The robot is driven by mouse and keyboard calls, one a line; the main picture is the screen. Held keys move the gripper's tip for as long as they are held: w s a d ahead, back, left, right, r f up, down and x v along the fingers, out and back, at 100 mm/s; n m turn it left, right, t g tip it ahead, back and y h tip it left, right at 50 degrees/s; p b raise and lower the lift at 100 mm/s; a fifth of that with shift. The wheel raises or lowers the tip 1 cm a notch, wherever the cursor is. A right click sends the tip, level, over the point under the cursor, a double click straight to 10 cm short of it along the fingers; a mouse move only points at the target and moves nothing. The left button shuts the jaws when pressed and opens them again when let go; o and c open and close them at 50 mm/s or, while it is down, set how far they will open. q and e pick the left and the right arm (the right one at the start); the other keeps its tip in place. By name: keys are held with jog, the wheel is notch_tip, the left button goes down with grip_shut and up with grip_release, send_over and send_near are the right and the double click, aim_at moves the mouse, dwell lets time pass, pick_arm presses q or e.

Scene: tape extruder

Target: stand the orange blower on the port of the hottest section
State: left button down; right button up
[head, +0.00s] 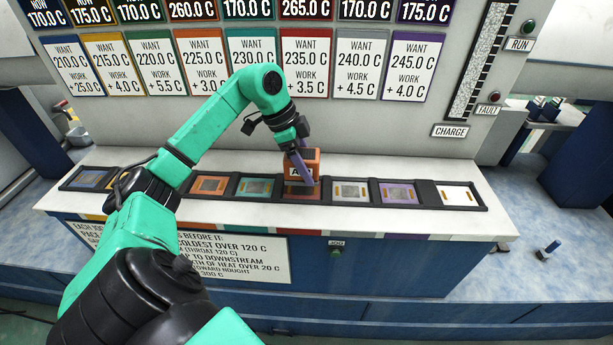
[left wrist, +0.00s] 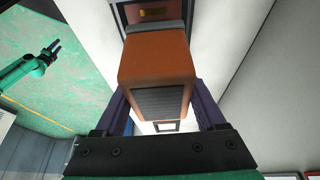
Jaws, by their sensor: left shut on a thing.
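The orange blower (head: 311,158) is a boxy block with a dark grille and a label, upright at the red-brown port (head: 301,191) in the row on the white ledge. My left gripper (head: 302,163) is shut on it, with purple fingers on its two sides. In the left wrist view the orange blower (left wrist: 158,70) sits between the fingers. Whether its base touches the port I cannot tell. The red card (head: 306,62) wants 235.0 C, and 265.0 C above it is the highest reading I can see. My right gripper (left wrist: 50,52) shows small in the left wrist view; its opening is unclear.
Other framed ports line the ledge, including a green one (head: 255,187), a grey one (head: 350,191) and a purple one (head: 398,193). The upright card panel stands close behind. A sign (head: 235,258) is on the blue front. The ledge's front strip is clear.

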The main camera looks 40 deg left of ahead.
aim_at(286, 154)
pick_arm(q)
jog(key=shift+f, duration=1.8)
pick_arm(e)
jog(key=shift+a, duration=0.35)
jog(key=shift+f, duration=0.15)
pick_arm(q)
grip_release()
jog(key=shift+d+f, duration=0.1)
jog(key=shift+f, duration=0.05)
jog(key=shift+r, duration=0.25)
jog(key=v, duration=1.2)
jog(key=shift+f, duration=0.1)
pick_arm(e)
jog(key=shift+d+r, duration=0.2)
jog(key=shift+d, duration=0.1)
jog(key=shift+r, duration=0.1)
